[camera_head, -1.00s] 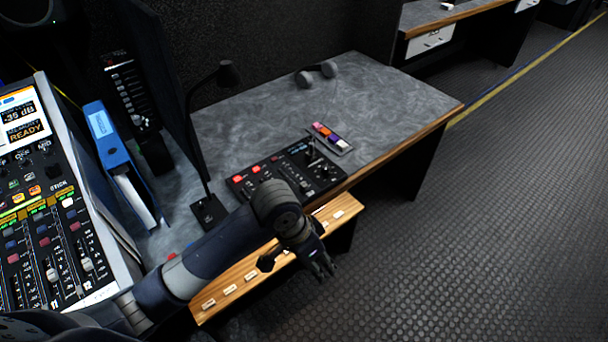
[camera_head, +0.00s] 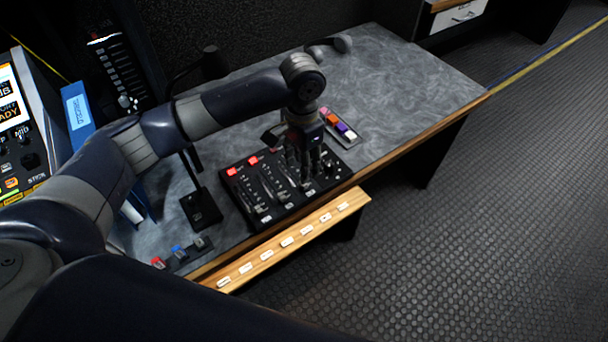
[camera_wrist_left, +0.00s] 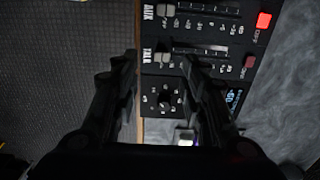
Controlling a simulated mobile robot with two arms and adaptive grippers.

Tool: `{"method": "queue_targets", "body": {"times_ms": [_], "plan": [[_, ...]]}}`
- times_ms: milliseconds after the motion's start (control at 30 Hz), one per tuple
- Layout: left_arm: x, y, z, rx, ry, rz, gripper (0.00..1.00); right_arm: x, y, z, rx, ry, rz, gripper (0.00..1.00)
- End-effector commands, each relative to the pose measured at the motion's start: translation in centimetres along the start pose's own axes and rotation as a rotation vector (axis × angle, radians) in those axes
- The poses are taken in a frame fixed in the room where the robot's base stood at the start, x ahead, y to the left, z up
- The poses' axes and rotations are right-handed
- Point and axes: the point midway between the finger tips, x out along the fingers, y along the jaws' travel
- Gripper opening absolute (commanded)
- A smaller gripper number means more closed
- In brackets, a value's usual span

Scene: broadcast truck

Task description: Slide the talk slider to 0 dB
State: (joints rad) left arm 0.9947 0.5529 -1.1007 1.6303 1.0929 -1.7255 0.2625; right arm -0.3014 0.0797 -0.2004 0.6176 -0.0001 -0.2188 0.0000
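The mixer panel (camera_head: 240,190) lies on the desk near its front edge. In the left wrist view, the talk slider (camera_wrist_left: 162,58) has a pale grey cap at the TALK-label end of its track (camera_wrist_left: 205,50), the end nearest the desk's front edge. My left gripper (camera_head: 303,178) points down over the panel's right part and partly hides the talk channel in the head view. In the left wrist view, its fingers (camera_wrist_left: 160,82) are apart, one on each side of the cap, with no visible contact. My right gripper is not in view.
The AUX slider (camera_wrist_left: 165,10) runs beside the talk slider. A round knob (camera_wrist_left: 165,100) and a small blue display (camera_wrist_left: 235,98) are close by. A wooden ledge (camera_head: 290,240) runs in front.

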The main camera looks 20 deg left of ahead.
Motion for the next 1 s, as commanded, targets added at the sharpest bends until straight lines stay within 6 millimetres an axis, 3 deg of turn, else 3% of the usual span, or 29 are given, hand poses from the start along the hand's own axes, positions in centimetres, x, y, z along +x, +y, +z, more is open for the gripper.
{"method": "queue_targets", "body": {"times_ms": [100, 333, 767, 967, 1000], "plan": [[2.5, 0.0, 0.1, 0.000, -0.002, 0.000, 0.40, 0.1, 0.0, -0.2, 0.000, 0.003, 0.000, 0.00], [6.0, 0.0, 0.0, 0.000, 0.000, -0.001, 0.40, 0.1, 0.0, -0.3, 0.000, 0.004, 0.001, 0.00], [7.2, 0.0, 0.0, 0.002, 0.002, -0.001, 0.40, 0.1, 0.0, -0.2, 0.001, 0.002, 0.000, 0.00], [7.2, 0.0, 0.0, 0.002, 0.002, -0.001, 0.00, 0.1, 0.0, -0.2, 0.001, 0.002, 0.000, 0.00], [7.2, 0.0, 0.0, 0.002, 0.002, -0.001, 0.00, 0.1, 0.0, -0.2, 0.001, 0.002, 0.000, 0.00]]}}
